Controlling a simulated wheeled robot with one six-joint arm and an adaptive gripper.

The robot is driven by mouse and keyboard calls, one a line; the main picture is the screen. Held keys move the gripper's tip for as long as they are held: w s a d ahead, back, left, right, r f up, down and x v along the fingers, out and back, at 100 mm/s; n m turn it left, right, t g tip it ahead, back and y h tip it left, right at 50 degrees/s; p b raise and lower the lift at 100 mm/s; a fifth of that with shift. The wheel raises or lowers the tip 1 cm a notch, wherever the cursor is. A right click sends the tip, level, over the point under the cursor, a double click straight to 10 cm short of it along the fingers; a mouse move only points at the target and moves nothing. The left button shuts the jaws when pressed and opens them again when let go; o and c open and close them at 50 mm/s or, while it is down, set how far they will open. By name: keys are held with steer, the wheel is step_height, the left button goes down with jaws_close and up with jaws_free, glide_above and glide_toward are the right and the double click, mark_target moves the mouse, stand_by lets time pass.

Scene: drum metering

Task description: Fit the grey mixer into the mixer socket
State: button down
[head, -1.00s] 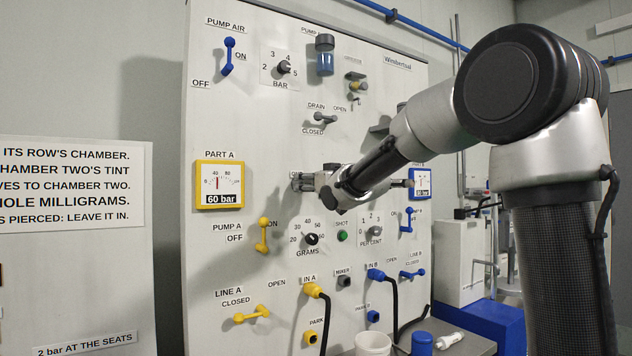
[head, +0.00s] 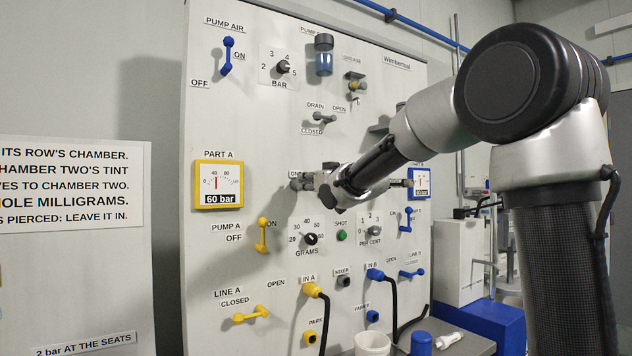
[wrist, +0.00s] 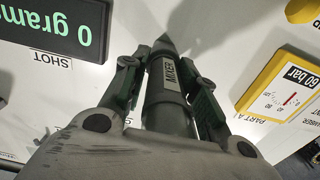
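The grey mixer (wrist: 168,88), a cylinder with a MIXER label and a tapered tip, lies between the two fingers of my gripper (wrist: 162,72) in the wrist view. The fingers close in on both sides of it, and its tip points away from the wrist. In the head view my gripper (head: 322,186) is in front of the middle of the panel, right of the PART A gauge. There I cannot clearly make out the mixer. The MIXER-labelled socket (head: 343,281), a small dark fitting, is lower on the panel, below the gripper. The mixer is apart from it.
The yellow-framed PART A gauge (head: 218,185) is left of my gripper. The GRAMS knob (head: 311,239) and green SHOT button (head: 342,236) lie between gripper and socket. Yellow (head: 318,293) and blue (head: 380,277) hose plugs flank the socket. A white cup (head: 372,344) stands below.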

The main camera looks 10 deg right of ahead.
steer(key=shift+w+a+r, duration=0.15)
steer(key=shift+a+r, duration=0.05)
steer(key=shift+a, duration=0.2)
steer(key=shift+a+f, duration=0.1)
steer(key=shift+a, duration=0.05)
steer(key=shift+s+f, duration=0.3)
steer(key=shift+f, duration=0.15)
steer(key=shift+s+f, duration=0.15)
steer(key=shift+s, duration=0.15)
steer(key=shift+d+v, duration=0.2)
steer(key=shift+v, duration=1.1)
steer(key=shift+s+d, duration=0.15)
steer(key=shift+d, duration=0.1)
